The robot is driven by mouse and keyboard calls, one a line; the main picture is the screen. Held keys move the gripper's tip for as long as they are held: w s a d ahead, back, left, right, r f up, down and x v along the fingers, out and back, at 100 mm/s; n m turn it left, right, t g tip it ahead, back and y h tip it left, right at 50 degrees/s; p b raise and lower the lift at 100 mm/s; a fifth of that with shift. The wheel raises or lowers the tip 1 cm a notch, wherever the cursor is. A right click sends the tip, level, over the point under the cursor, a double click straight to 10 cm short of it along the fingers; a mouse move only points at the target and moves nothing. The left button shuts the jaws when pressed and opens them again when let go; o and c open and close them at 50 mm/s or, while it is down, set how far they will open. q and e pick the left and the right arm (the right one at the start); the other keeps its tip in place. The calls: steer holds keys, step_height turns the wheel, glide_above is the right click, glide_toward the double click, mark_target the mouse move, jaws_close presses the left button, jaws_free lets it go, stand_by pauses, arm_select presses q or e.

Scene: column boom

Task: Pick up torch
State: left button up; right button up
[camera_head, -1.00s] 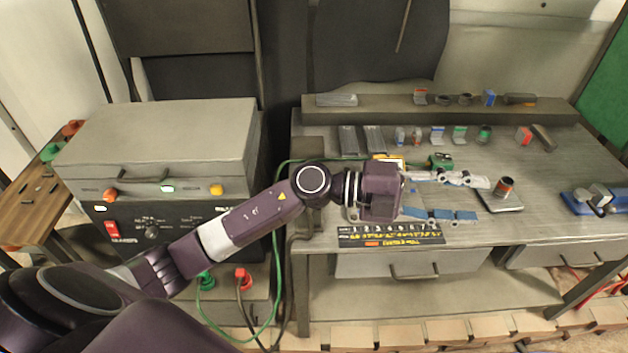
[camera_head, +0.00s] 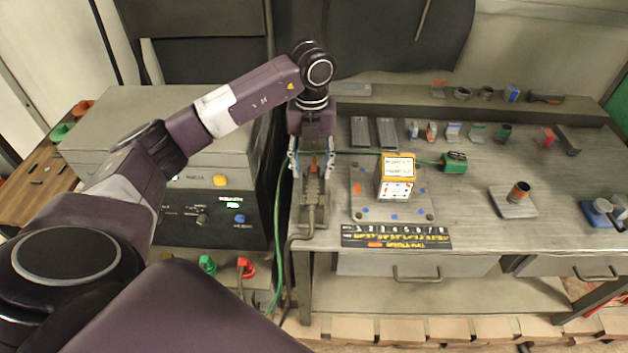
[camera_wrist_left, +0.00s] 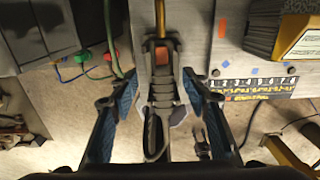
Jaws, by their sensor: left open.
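The torch (camera_head: 312,192) stands at the left end of the workbench, a dark grey body with an orange-red part and a cable running down from it. In the left wrist view the torch (camera_wrist_left: 161,92) shows a ribbed grey handle, an orange patch and a brass-coloured neck at the top. My left gripper (camera_head: 312,168) points down over it. Its two blue-padded fingers stand on either side of the torch, with gaps between pads and handle in the left wrist view. It is open and holds nothing. My right gripper is not in view.
A yellow-edged box (camera_head: 396,176) stands on a metal plate (camera_head: 370,208) right of the torch. A numbered black strip (camera_head: 396,237) lies at the bench's front edge. A grey machine (camera_head: 215,215) stands to the left. A green cable (camera_head: 279,215) hangs between machine and bench.

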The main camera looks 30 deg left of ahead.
mark_target(313, 178)
arm_select(q)
steer(key=f+p, duration=0.2)
steer(key=f, duration=0.2)
steer(key=shift+d+f+p, duration=0.2)
steer(key=shift+p, duration=0.1)
steer(key=shift+f, duration=0.55)
jaws_close()
